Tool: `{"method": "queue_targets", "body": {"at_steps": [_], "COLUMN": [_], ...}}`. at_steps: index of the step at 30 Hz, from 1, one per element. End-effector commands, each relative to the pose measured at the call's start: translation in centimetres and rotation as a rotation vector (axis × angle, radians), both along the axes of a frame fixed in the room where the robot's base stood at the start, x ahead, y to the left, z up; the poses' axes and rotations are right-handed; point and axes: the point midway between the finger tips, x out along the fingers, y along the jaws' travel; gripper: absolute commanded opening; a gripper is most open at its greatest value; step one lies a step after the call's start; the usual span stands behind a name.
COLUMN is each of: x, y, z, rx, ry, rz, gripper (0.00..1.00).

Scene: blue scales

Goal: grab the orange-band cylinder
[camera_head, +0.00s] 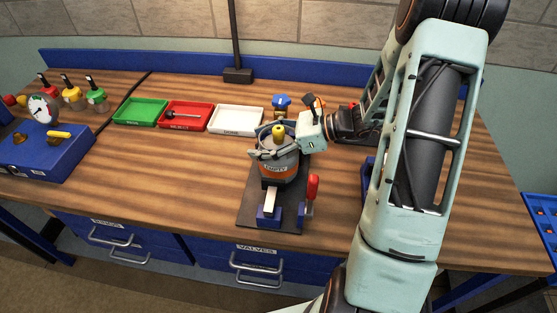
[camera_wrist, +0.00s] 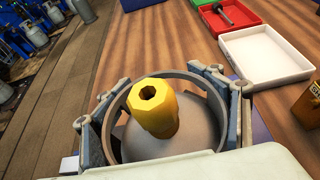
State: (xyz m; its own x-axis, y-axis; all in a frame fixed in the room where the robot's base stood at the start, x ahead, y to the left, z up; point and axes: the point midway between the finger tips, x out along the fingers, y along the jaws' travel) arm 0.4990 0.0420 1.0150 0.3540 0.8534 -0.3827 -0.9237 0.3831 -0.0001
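The orange-band cylinder (camera_head: 279,170) is a short grey gas cylinder with an orange band reading EMPTY and a yellow valve on top. It stands upright in a clamp fixture on a dark plate. My gripper (camera_head: 277,150) is at its top, reaching in from the right. In the wrist view, the fingers of my gripper (camera_wrist: 165,115) stand wide apart on both sides of the cylinder's round collar (camera_wrist: 128,92). The yellow valve (camera_wrist: 156,108) rises between them. Both fingers are very close to the collar, but whether they press on it is unclear.
Green (camera_head: 140,112), red (camera_head: 185,115) and white (camera_head: 235,120) trays lie behind to the left. A blue box (camera_head: 45,150) with valves stands far left. The left-middle bench is clear.

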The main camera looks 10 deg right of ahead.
Motion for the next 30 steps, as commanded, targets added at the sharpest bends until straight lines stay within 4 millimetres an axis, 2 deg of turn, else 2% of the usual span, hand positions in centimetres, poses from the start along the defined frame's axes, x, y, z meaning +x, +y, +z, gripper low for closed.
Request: {"method": "queue_targets", "body": {"at_steps": [1, 12, 23, 26, 30], "x": [0.0, 0.0, 0.1, 0.1, 0.1], "y": [0.0, 0.0, 0.1, 0.0, 0.0], "z": [0.0, 0.0, 0.3, 0.9, 2.7], "rx": [0.0, 0.0, 0.001, 0.0, 0.0], "ry": [0.0, 0.0, -0.003, -0.004, -0.006], "rz": [0.0, 0.001, 0.001, 0.002, 0.001], "gripper": [0.39, 0.0, 0.0, 0.0, 0.0]}}
